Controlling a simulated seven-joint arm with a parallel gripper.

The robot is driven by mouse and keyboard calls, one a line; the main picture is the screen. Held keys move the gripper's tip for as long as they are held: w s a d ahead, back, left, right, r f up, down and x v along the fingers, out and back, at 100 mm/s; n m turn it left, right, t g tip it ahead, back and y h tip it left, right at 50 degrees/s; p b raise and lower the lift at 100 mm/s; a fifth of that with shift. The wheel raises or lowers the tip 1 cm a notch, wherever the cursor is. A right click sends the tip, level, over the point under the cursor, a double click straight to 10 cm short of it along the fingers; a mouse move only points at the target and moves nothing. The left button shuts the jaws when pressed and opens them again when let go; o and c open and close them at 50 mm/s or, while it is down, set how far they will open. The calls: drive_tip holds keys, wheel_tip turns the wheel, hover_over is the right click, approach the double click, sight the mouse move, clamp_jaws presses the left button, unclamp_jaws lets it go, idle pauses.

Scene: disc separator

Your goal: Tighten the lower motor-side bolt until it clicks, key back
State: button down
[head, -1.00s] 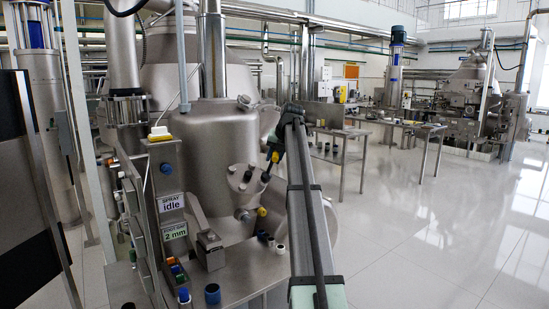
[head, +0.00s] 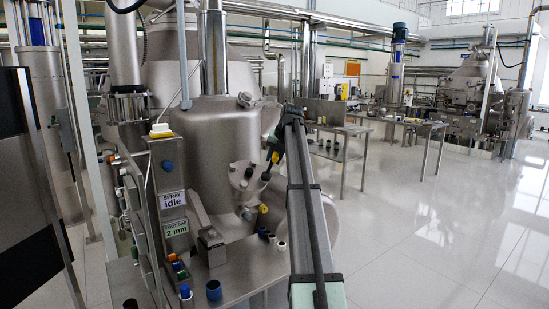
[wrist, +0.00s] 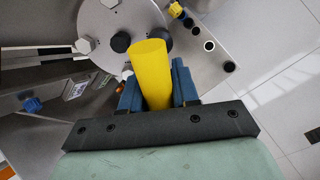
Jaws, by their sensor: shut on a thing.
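My gripper (wrist: 155,88) has blue fingers shut on a yellow cylindrical key handle (wrist: 151,62). In the head view my gripper (head: 277,143) is beside the round steel flange (head: 243,175) on the separator's front, with the yellow handle (head: 275,157) showing below it. The flange fills the upper middle of the wrist view (wrist: 103,22). A black bolt head (wrist: 120,42) shows left of the handle, and another dark round part shows partly behind it. The key's far end is hidden by its handle, so I cannot tell whether it sits on a bolt.
A post on the left carries signs reading "idle" and "2 mm" (head: 175,229). A blue-and-yellow knob (head: 263,209) is below the flange. Several dark and white caps stand on the steel bench (head: 240,268). Open floor (head: 430,240) lies to the right.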

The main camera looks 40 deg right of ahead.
drive_tip(key=shift+w+f, duration=0.3)
drive_tip(key=shift+f, duration=0.15)
idle(0.5)
drive_tip(key=m, duration=0.4)
drive_tip(key=shift+m, duration=0.3)
drive_tip(key=shift+v, duration=3.05)
